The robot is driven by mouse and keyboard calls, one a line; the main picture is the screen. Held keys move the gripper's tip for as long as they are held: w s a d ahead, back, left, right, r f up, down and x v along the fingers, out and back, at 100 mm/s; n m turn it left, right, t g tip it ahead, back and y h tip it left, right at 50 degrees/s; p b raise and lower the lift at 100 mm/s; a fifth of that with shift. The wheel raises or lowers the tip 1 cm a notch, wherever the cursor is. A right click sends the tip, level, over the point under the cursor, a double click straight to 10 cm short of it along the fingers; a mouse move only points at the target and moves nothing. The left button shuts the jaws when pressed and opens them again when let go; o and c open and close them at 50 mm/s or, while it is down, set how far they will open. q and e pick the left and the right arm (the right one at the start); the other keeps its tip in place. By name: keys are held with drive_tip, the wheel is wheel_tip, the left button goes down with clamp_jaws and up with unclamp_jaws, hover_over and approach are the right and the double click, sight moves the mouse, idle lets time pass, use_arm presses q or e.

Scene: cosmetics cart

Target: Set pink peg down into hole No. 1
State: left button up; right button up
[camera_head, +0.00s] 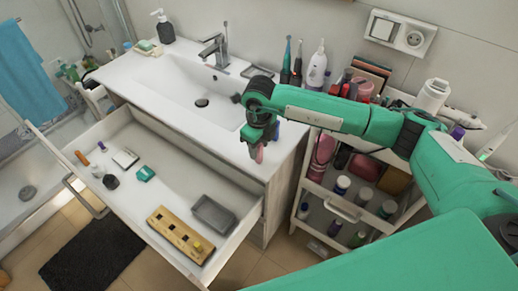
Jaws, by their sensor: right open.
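My right gripper (258,141) points down over the front right part of the white washbasin top, and its jaws are open. A small pink piece, likely the pink peg (259,154), shows at its fingertips; I cannot tell whether it touches the fingers or what lies under it. The wooden block with a row of holes (172,229) lies in the open drawer, down and left of the gripper. A small yellow peg (197,246) stands at its right end. The hole numbers are too small to read. My left gripper is not in view.
The open white drawer (165,197) also holds a grey tray (213,214), a teal item (145,173) and several small items. A cart (345,207) with bottles stands on the right. A faucet (219,50) and toothbrushes stand behind. The drawer's middle is clear.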

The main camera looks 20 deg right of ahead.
drive_tip(key=shift+f, duration=0.25)
clamp_jaws()
drive_tip(key=shift+r, duration=0.1)
drive_tip(key=shift+w+r+b, duration=0.1)
drive_tip(key=shift+r+b, duration=0.2)
drive_tip(key=shift+r, duration=0.25)
wheel_tip(320, 180, up, 19)
drive_tip(key=b, duration=0.4)
drive_tip(key=shift+b, duration=0.35)
